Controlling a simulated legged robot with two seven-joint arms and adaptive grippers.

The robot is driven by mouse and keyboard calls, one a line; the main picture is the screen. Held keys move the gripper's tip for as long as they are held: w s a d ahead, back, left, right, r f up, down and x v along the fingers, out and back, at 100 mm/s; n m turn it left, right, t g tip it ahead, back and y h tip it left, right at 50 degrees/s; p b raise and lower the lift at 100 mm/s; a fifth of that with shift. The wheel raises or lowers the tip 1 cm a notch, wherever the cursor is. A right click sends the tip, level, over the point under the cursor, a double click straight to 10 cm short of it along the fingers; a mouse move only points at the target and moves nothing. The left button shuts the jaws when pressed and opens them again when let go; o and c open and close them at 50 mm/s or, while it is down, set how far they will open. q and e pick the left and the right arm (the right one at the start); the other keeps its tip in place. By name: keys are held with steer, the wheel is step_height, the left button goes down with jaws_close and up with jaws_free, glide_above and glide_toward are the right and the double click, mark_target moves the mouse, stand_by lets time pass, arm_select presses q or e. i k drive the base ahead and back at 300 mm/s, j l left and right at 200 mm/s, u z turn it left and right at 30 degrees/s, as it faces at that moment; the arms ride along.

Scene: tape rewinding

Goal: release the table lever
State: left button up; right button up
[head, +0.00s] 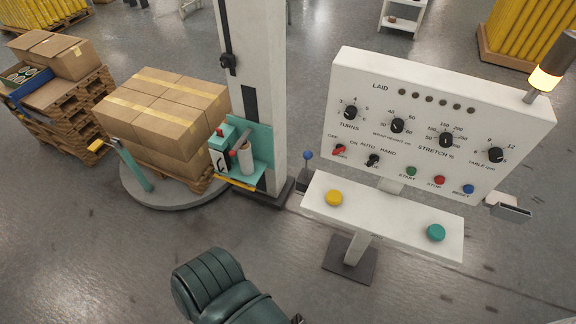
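A slim teal post (133,168) stands at the near left edge of the round grey turntable (178,198). A short yellow handle (97,146) sticks out to the left from its top. A second lever with a blue ball knob (308,155) stands between the white mast and the control panel. I cannot tell from labels which one is the table lever. Nothing touches either lever. A dark green ribbed part of my arm (220,290) shows at the bottom, well short of both. Neither gripper's fingers can be seen.
Stacked cartons (165,110) sit on a pallet on the turntable. The white mast (256,60) carries a teal film carriage (240,155). The control panel (440,120) and its button shelf (385,220) stand at right. Floor at front left is clear.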

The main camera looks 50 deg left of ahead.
mark_target(307, 155)
steer(key=u, duration=1.4)
steer(key=z, duration=0.2)
steer(key=i+j+z, duration=0.1)
steer(key=j+z, duration=0.2)
steer(key=i+j+z, duration=0.1)
steer(key=j+z, duration=0.45)
steer(key=j, duration=0.15)
steer(key=i+j+z, duration=0.15)
steer(key=j, duration=1.5)
steer(key=j+z, duration=0.15)
steer(key=j, duration=1.45)
